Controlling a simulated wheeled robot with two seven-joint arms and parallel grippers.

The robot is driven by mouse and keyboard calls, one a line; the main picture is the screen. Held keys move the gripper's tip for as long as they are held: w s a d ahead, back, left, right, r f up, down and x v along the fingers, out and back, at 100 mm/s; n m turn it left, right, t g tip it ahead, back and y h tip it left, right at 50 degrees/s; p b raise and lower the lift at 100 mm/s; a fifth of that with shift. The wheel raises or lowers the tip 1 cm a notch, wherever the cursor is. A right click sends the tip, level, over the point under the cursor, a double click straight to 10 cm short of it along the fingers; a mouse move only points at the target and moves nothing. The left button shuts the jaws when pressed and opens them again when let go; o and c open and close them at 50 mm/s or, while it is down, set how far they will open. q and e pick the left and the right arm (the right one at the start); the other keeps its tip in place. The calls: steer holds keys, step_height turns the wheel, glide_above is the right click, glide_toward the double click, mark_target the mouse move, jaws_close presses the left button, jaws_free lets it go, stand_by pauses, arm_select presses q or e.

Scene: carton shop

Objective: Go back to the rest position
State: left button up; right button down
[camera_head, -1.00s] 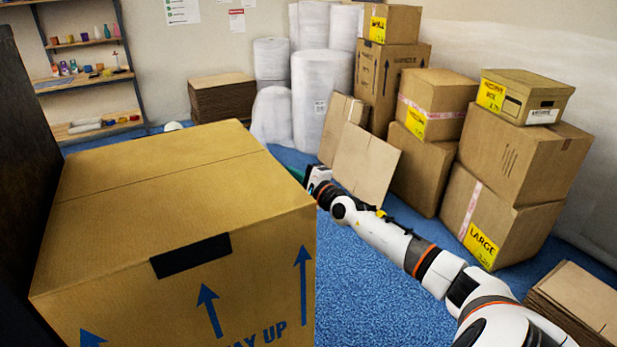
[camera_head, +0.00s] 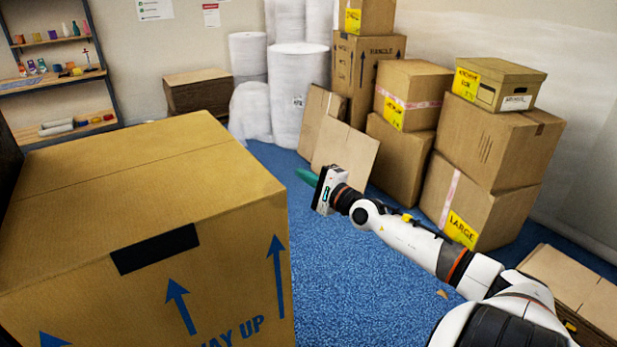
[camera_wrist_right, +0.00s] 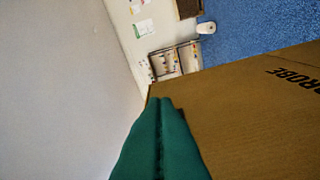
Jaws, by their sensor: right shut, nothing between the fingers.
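My right gripper (camera_head: 306,177) is at the end of the white arm that comes in from the lower right. Its green fingers are shut and empty, and they point left, toward the far right side of the big carton. The shut fingers also fill the lower middle of the right wrist view (camera_wrist_right: 160,135). The big closed carton (camera_head: 120,165) with a black tape patch and blue arrows fills the left of the head view. In the right wrist view a brown carton side with dark letters (camera_wrist_right: 250,120) lies right of the fingers. My left gripper is not in view.
Stacked cartons (camera_head: 492,145) stand at the right, with flat cardboard (camera_head: 345,155) leaning beside them. White wrap rolls (camera_head: 300,95) stand at the back wall, and a shelf (camera_head: 65,85) at the back left. Flat cartons (camera_head: 570,280) lie lower right.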

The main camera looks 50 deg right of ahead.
steer(key=shift+s+a, duration=0.15)
steer(key=shift+s, duration=0.3)
steer(key=s+d+f+m+g+h, duration=0.2)
steer(key=s+f+m, duration=0.1)
steer(key=f+m, duration=0.65)
steer(key=s+d+f+m+g+h, duration=0.25)
steer(key=f+m, duration=0.35)
steer(key=f, duration=0.7)
steer(key=s+a+f+m+g, duration=0.2)
steer(key=s+f+m, duration=0.25)
steer(key=f, duration=0.35)
steer(key=s+a+f+m+g, duration=0.2)
steer(key=s+f+m, duration=0.3)
steer(key=f, duration=0.4)
steer(key=s+a+f+m+g+y+b, duration=0.1)
steer(key=s+a+f+m+g+y, duration=0.4)
steer(key=s+a+f+m, duration=1.55)
steer(key=s+a+f+m+g, duration=0.2)
steer(key=s+a+f+g, duration=0.2)
steer(key=s+a, duration=0.4)
steer(key=shift+s+f+m, duration=0.35)
steer(key=shift+s+f, duration=0.1)
steer(key=shift+s, duration=0.7)
steer(key=shift+a, duration=0.1)
